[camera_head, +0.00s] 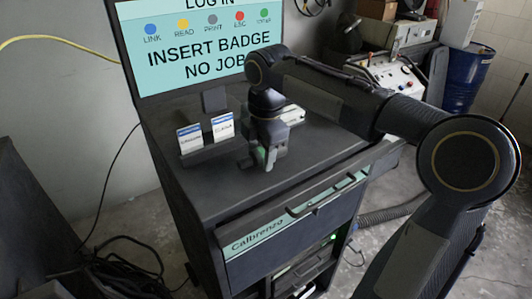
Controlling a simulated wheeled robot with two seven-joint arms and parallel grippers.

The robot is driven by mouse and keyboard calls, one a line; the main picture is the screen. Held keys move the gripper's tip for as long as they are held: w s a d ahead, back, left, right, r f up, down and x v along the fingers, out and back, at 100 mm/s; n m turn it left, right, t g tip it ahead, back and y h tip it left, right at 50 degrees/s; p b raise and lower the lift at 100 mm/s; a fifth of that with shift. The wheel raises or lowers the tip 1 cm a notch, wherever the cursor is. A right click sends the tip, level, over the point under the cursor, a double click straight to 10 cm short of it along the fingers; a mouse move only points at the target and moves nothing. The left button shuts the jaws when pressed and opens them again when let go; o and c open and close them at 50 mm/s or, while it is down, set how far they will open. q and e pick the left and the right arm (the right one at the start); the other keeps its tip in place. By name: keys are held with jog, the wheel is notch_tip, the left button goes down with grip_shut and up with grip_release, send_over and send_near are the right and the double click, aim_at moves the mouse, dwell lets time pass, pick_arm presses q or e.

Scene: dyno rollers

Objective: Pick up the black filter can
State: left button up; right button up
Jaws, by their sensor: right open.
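I cannot make out a black filter can for certain in the head view. My right gripper (261,158) points down over the dark top of the cabinet (215,180), to the right of two small badge cards. It is open, and I see nothing held between its fingers. A small dark block (214,99) stands behind the cards; I cannot tell what it is. My right arm reaches in from the right and hides part of the cabinet top. My left gripper is not in view.
The badge cards (190,138) stand upright in a holder. A screen (200,45) reading "INSERT BADGE NO JOB" rises behind. A white item (292,115) lies behind my gripper. The cabinet drawer (310,208) seems partly pulled out. A blue drum (466,80) stands far right.

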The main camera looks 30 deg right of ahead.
jog(key=shift+c, duration=0.3)
jog(key=c, duration=0.7)
jog(key=shift+c, duration=0.2)
jog(key=shift+r, duration=0.1)
